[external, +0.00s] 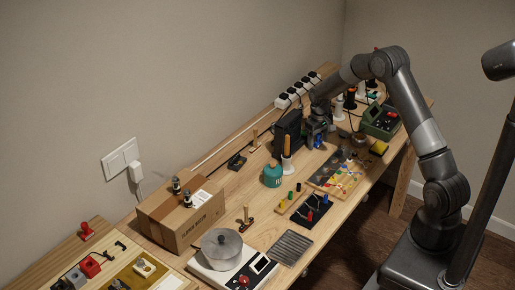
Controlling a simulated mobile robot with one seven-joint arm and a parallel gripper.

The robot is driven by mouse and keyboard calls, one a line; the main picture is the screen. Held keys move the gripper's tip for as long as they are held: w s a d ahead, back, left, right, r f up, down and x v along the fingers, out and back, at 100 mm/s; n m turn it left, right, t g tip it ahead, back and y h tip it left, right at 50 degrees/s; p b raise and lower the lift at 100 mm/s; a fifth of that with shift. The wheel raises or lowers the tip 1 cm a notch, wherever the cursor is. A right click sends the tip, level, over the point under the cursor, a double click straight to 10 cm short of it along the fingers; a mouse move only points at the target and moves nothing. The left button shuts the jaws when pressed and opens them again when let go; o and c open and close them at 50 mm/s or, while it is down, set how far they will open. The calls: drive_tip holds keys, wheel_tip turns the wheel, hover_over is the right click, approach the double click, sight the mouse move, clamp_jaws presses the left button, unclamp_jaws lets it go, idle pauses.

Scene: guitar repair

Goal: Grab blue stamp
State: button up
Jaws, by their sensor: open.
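My gripper (316,136) points down over the back of the bench, beside a black box (289,131). Its jaws are open, though small and dark in this view. A small blue object (318,143), which looks like the blue stamp, stands right under or between the fingertips, partly hidden by them. I cannot tell whether the fingers touch it.
A white stand with an orange-handled tool (287,155) and a teal canister (272,175) stand left of my gripper. A colourful parts tray (316,181) lies in front. A green device (380,121) and white bottles are at right. A cardboard box (180,215) is farther left.

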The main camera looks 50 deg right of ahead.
drive_tip(key=shift+c, duration=0.3)
drive_tip(key=c, duration=0.9)
drive_tip(key=shift+r, duration=0.15)
drive_tip(key=shift+c, duration=0.3)
